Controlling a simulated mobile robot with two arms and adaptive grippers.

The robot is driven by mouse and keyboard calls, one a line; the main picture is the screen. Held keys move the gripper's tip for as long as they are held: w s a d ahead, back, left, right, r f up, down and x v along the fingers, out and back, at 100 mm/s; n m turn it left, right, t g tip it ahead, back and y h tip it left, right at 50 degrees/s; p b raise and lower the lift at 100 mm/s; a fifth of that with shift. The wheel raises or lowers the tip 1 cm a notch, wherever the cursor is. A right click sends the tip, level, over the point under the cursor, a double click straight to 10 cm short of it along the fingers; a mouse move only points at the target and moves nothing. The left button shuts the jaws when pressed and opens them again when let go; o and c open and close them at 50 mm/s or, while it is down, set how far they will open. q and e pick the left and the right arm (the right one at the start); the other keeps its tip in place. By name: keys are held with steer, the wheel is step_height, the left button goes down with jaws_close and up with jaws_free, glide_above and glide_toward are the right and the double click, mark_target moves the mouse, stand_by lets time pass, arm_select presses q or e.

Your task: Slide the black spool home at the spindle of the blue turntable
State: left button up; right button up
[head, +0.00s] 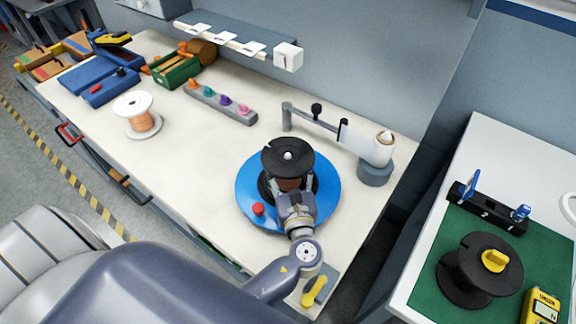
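The black spool (288,153) stands over the middle of the blue turntable (327,203). A light, rounded spindle tip (288,156) shows in the hole of its top flange. A brown winding shows below the flange. The spool's underside is hidden, so I cannot tell whether it sits fully down. My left gripper (296,203) is at the near side of the spool, below the top flange and above the turntable. Its fingertips are hard to make out, so its grip is unclear. A red knob (258,209) is on the turntable's left part. My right gripper is out of view.
An arm on a grey post (287,117) and a white cylinder (375,148) stand behind the turntable. A white spool (137,114) and a peg block (220,102) are left. Another black spool (480,270) is on the right table's green mat (425,290).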

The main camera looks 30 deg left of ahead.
arm_select(q)
steer(key=shift+f, duration=0.15)
steer(key=shift+s+f, duration=0.1)
steer(key=shift+f, duration=0.15)
stand_by(0.3)
steer(key=o, duration=1.7)
steer(key=shift+s+d, duration=0.1)
